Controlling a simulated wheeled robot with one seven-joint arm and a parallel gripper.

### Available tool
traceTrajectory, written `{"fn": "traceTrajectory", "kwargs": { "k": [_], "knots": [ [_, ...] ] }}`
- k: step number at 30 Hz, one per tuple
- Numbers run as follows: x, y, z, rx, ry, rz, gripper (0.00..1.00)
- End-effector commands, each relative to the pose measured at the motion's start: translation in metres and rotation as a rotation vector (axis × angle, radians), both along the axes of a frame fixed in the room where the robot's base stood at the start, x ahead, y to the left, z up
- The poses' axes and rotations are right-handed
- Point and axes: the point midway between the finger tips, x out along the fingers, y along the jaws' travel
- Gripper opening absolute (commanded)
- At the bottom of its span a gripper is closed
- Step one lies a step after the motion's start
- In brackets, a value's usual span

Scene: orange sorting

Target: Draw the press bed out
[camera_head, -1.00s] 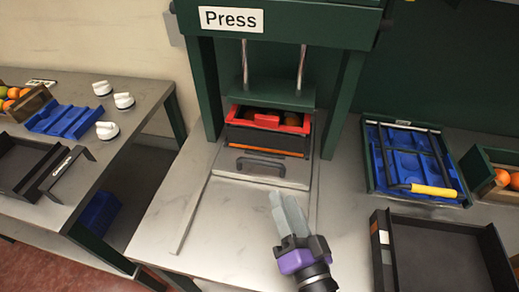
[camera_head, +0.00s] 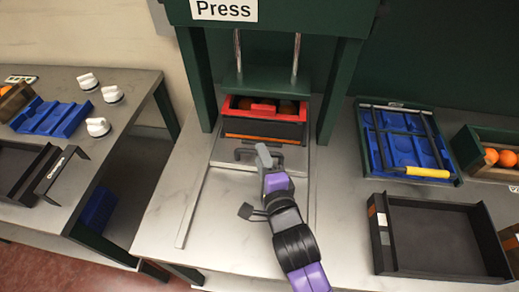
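The green press labelled "Press" (camera_head: 224,10) stands at the back middle. Its grey metal bed (camera_head: 222,150) lies under the press plate (camera_head: 268,82). A dark handle (camera_head: 243,154) is on the front of the bed. A black box with a red rim (camera_head: 290,130) sits on the bed under the plate, with oranges inside. My gripper (camera_head: 254,183) is in front of the bed, its fingers spread wide apart and empty. One grey finger reaches close to the handle and hides its right part; I cannot tell whether they touch.
Two rails run forward from the press along the bench (camera_head: 182,225). At right are a blue-lined tray with a yellow-handled tool (camera_head: 428,172), an empty black tray (camera_head: 435,245) and a box of oranges (camera_head: 490,175). A side table with white knobs stands at left.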

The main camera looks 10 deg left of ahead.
Motion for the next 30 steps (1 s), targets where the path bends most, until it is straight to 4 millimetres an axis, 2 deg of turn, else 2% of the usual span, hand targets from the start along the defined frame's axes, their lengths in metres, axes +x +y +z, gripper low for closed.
{"fn": "traceTrajectory", "kwargs": {
  "k": [6, 16, 17, 22, 30],
  "knots": [
    [0.020, 0.008, -0.003, -0.001, 0.000, 0.001, 0.36],
    [0.023, 0.009, -0.005, -0.001, 0.000, 0.000, 0.36],
    [0.023, 0.009, -0.005, -0.001, 0.000, 0.000, 0.34],
    [0.023, 0.009, -0.005, -0.001, 0.000, 0.000, 0.01],
    [0.023, 0.009, -0.005, -0.001, 0.000, 0.000, 0.00]
  ]
}}
